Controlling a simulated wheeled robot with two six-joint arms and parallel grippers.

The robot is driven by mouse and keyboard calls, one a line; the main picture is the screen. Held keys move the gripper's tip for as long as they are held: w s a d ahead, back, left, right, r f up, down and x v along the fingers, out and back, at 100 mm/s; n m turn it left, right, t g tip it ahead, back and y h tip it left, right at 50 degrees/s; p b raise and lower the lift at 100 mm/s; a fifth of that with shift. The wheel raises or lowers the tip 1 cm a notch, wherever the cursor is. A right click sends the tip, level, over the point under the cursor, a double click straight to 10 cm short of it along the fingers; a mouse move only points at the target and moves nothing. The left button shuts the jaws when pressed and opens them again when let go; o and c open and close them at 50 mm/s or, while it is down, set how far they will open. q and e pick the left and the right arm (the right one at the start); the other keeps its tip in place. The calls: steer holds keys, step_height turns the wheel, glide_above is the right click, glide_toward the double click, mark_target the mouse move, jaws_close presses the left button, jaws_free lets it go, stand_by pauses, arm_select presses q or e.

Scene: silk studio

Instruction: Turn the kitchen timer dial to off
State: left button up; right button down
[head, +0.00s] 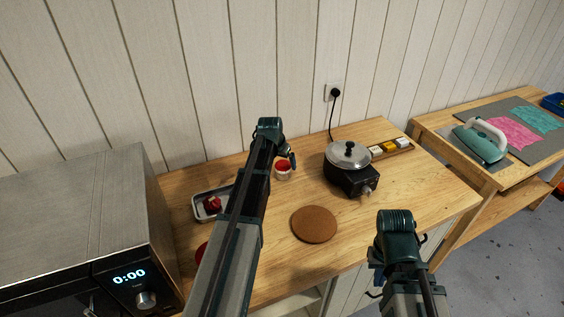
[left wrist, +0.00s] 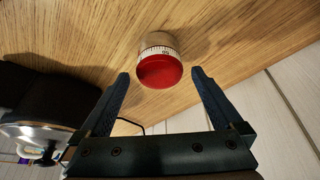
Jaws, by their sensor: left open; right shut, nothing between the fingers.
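The kitchen timer (head: 283,170) is a small round pot with a red top and a pale body, standing on the wooden counter. In the left wrist view the timer (left wrist: 160,68) shows its red dial and a white band with scale marks. My left gripper (head: 289,160) is right over it in the head view. In the left wrist view its open fingers (left wrist: 160,77) point toward the timer, one to each side, with gaps between them and the dial. The dial's exact setting is too small to read. My right gripper (head: 374,287) is shut and empty, off the counter's front edge.
A hot plate (head: 350,180) with a lidded pan (head: 348,154) stands right of the timer. A cork mat (head: 314,224) lies in front. A metal tray (head: 198,211) holding a red item is left, beside the microwave (head: 75,215). An iron (head: 480,143) is on another table.

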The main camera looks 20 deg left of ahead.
arm_select(q)
steer(key=p+v, duration=1.1)
steer(key=v, duration=0.1)
steer(key=shift+s+r, duration=0.2)
steer(key=shift+r, duration=0.15)
steer(key=shift+a, duration=0.2)
steer(key=shift+f, duration=0.1)
steer(key=b+x, duration=1.2)
steer(key=x, duration=0.1)
steer(key=shift+w+d+f+b, duration=0.15)
steer(key=shift+w+f+b, duration=0.05)
steer(key=shift+f+b, duration=0.2)
steer(key=shift+r, duration=0.1)
